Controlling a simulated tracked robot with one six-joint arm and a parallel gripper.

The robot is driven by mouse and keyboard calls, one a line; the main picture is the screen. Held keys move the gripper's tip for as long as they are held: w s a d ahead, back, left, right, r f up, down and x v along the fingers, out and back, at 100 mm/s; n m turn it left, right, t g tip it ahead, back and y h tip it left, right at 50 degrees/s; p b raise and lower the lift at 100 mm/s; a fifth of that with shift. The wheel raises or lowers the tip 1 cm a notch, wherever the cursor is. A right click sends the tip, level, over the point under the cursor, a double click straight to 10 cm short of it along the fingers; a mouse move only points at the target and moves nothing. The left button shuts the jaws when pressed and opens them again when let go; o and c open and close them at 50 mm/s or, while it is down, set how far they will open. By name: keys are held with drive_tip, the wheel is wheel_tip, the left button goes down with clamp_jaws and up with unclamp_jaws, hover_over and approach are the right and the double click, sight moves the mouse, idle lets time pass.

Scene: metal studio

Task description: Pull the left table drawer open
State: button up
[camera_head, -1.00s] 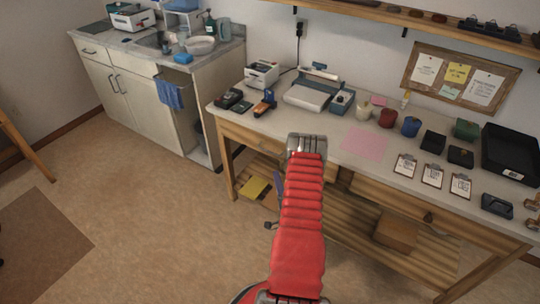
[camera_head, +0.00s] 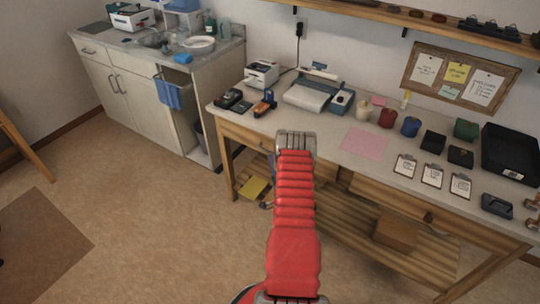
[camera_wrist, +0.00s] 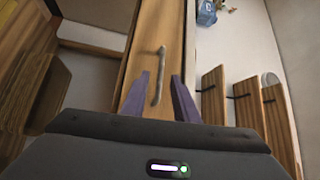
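The wooden table's left drawer front (camera_head: 247,140) shows to the left of my arm in the head view. It looks flush with the table there; my arm hides part of it. In the wrist view a wooden drawer front (camera_wrist: 172,45) carries a grey bar handle (camera_wrist: 157,88). My gripper (camera_wrist: 160,75) is open, with one purple finger on each side of the handle in the picture. I cannot tell whether the fingers touch the handle or how far off it is. In the head view my gripper's fingers are hidden beyond the end of my red arm.
The tabletop (camera_head: 320,130) holds a printer (camera_head: 262,74), a pink sheet (camera_head: 365,143), several cups and clipboards. A lower shelf holds a brown box (camera_head: 396,234). A counter with a sink (camera_head: 155,40) stands at the left. The floor (camera_head: 150,220) in front is clear.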

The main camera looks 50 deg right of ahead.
drive_tip(key=shift+x, duration=2.6)
drive_tip(key=shift+c, duration=0.2)
clamp_jaws()
drive_tip(key=shift+s+f, duration=0.1)
drive_tip(key=shift+s, duration=0.05)
